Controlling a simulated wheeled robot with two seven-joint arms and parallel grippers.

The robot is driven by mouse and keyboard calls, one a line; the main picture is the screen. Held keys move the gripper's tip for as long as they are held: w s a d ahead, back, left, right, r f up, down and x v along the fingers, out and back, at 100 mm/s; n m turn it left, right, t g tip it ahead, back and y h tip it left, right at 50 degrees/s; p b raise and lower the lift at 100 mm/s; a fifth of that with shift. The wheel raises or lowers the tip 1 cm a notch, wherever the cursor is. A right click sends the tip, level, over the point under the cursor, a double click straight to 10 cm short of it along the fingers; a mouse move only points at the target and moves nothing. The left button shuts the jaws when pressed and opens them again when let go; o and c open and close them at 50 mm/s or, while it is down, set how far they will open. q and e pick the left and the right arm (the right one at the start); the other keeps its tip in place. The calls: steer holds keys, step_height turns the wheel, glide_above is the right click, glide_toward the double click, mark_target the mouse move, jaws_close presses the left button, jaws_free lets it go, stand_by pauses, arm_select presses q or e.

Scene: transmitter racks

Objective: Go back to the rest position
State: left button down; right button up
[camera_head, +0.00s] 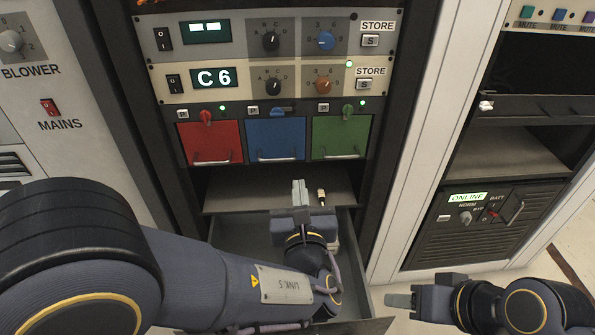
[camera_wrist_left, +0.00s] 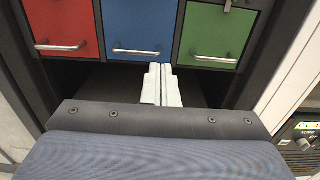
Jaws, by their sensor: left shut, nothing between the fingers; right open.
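My left arm comes in from the left in the head view and reaches over the open grey drawer. My left gripper (camera_head: 299,187) points up and away, toward the rack, with its pale fingers together and empty. In the left wrist view the same fingers (camera_wrist_left: 162,84) are shut, just below the blue door (camera_wrist_left: 131,29). My right gripper (camera_head: 400,300) is at the lower right, outside the drawer, pointing left. It is open, and nothing shows in it.
The open drawer (camera_head: 353,262) sticks out from the rack beneath a dark shelf (camera_head: 235,196). A small dark cylinder with a pale band (camera_head: 321,197) is beside my left fingers. Red (camera_head: 212,141), blue (camera_head: 276,138) and green (camera_head: 341,137) doors are shut above. A right rack has an open bay (camera_head: 505,150).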

arm_select(q)
steer(key=s+a+f+n+g+y, duration=0.3)
steer(key=a+n+g, duration=0.35)
steer(key=a, duration=0.65)
steer(key=s+a+f+n+g+y, duration=0.2)
steer(key=a+f+n+g+y, duration=0.15)
steer(key=a+n, duration=0.75)
steer(key=s+a+f+n+g+h, duration=0.1)
steer(key=s+a+n+g+h, duration=0.15)
steer(key=s+n, duration=0.4)
steer(key=s+a+f+n+g+h, duration=0.1)
steer(key=s+n+g+h, duration=0.25)
steer(key=s+n, duration=0.3)
steer(key=s+d+r+n+t+h+p, duration=0.1)
steer(key=r+n+h+p, duration=0.1)
steer(key=r+p, duration=1.4)
steer(key=s+d+r+n+t+h+p, duration=0.1)
steer(key=r+n+p, duration=0.4)
steer(key=r+p, duration=1)
step_height(320, 180, up, 4)
steer(key=shift+s+d+f+t+h+p, duration=0.25)
steer(key=shift+d+t+h+p, duration=0.1)
steer(key=shift+d+t+h, duration=0.4)
steer(key=shift+a, duration=0.15)
